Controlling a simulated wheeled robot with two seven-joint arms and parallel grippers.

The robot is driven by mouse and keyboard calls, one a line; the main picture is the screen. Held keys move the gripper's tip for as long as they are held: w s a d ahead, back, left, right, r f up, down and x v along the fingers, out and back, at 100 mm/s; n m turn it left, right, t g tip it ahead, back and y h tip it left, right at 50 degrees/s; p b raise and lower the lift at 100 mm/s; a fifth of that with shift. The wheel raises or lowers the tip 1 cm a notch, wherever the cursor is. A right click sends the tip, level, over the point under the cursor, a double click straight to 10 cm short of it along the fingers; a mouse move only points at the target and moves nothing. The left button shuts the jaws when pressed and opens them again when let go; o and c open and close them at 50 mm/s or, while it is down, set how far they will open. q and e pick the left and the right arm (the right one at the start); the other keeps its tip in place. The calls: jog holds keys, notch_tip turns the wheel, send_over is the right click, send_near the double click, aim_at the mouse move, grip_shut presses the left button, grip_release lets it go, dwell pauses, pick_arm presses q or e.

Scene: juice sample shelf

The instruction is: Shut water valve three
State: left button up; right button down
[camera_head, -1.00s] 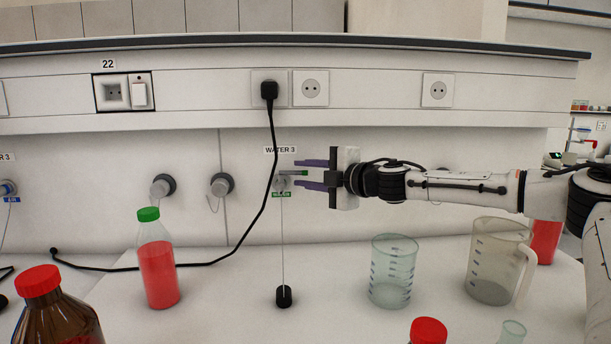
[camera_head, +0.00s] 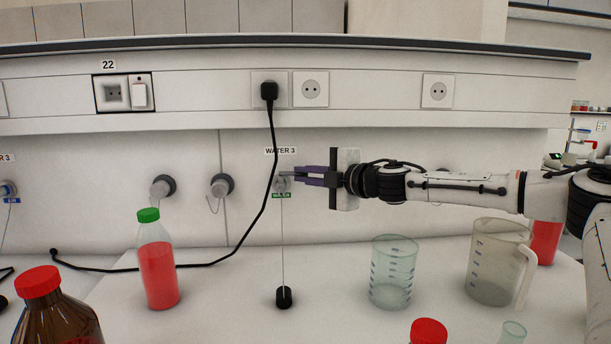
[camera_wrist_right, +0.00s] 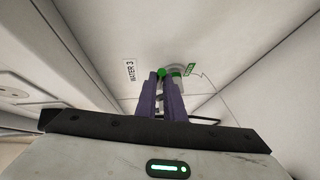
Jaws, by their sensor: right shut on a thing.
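The water valve three (camera_head: 282,184) sits on the back wall under the "WATER 3" label (camera_head: 280,150), with a small green tag below its body. In the right wrist view its green handle (camera_wrist_right: 161,72) shows at the fingertips. My right gripper (camera_head: 299,174) reaches in from the right, its purple fingers shut on the valve handle, which they mostly hide in the head view. The fingers (camera_wrist_right: 161,88) also show close together in the wrist view. My left gripper is not in view.
A black cord (camera_head: 268,180) hangs just left of the valve. A green-capped red bottle (camera_head: 157,270), a beaker (camera_head: 392,275) and a jug (camera_head: 491,270) stand on the bench (camera_head: 335,290). A small black weight (camera_head: 284,297) is below the valve.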

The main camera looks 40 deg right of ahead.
jog(key=shift+d, duration=0.1)
dwell(0.7)
jog(key=shift+w+d+n+y+b, duration=0.15)
jog(key=shift+d+n+y+b, duration=0.1)
jog(key=shift+n+y+b, duration=0.35)
jog(key=shift+y, duration=0.4)
jog(key=c, duration=1.8)
grip_release()
jog(key=shift+c, duration=0.2)
